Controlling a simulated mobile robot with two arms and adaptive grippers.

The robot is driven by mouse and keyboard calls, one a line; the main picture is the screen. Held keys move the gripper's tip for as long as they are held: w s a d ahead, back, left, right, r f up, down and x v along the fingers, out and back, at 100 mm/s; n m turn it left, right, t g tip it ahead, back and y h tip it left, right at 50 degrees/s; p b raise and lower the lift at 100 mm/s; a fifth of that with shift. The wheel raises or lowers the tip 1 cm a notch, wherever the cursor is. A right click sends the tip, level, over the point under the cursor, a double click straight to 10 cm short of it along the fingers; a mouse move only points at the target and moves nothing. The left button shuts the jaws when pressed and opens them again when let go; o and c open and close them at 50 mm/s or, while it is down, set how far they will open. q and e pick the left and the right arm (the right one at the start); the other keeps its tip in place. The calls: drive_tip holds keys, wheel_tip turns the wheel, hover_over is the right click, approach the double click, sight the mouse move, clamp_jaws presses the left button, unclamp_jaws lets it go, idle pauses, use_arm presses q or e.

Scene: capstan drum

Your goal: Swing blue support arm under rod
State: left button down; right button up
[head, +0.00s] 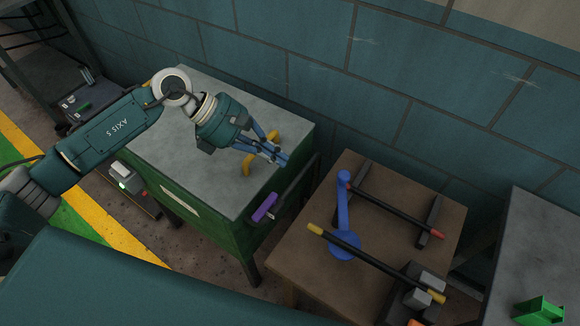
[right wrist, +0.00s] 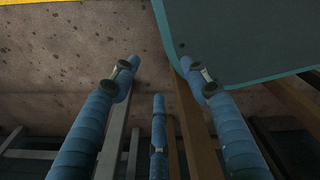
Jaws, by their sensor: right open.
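The blue support arm (head: 343,212) is on the brown table in the head view. Its round base (head: 345,246) is nearer me and its far end meets the left end of the red-tipped black rod (head: 395,209); I cannot tell whether it is beneath it. A yellow-tipped black rod (head: 378,264) crosses in front, near the round base. My left gripper (head: 278,156) is above the grey-topped green cabinet, left of the table and away from the blue arm; its finger opening is unclear. My right gripper (right wrist: 158,72) shows in the right wrist view, open and empty, above the floor.
The brown table (head: 318,276) has a dark bracket (head: 430,221) and grey blocks (head: 418,292) at the rods' right ends. The green cabinet (head: 217,208) carries a yellow curved piece (head: 247,165) and a purple handle (head: 265,207). A grey table (head: 535,232) stands right; a block wall (head: 400,90) runs behind.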

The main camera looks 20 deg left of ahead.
use_arm(q)
drive_tip(key=d+r+x, duration=0.2)
drive_tip(key=x, duration=1)
drive_tip(key=shift+w+d+f, duration=0.25)
drive_tip(key=shift+w+f, duration=0.05)
use_arm(e)
drive_tip(key=shift+s+f, duration=0.15)
drive_tip(key=shift+s, duration=0.7)
drive_tip(key=shift+s, duration=0.2)
drive_tip(key=shift+f, duration=0.1)
use_arm(q)
drive_tip(key=shift+w+d+b, duration=0.15)
drive_tip(key=shift+w+b, duration=0.1)
drive_tip(key=shift+b, duration=0.1)
use_arm(e)
drive_tip(key=shift+s+d+f, duration=0.2)
drive_tip(key=shift+s+d, duration=0.05)
drive_tip(key=shift+s, duration=0.1)
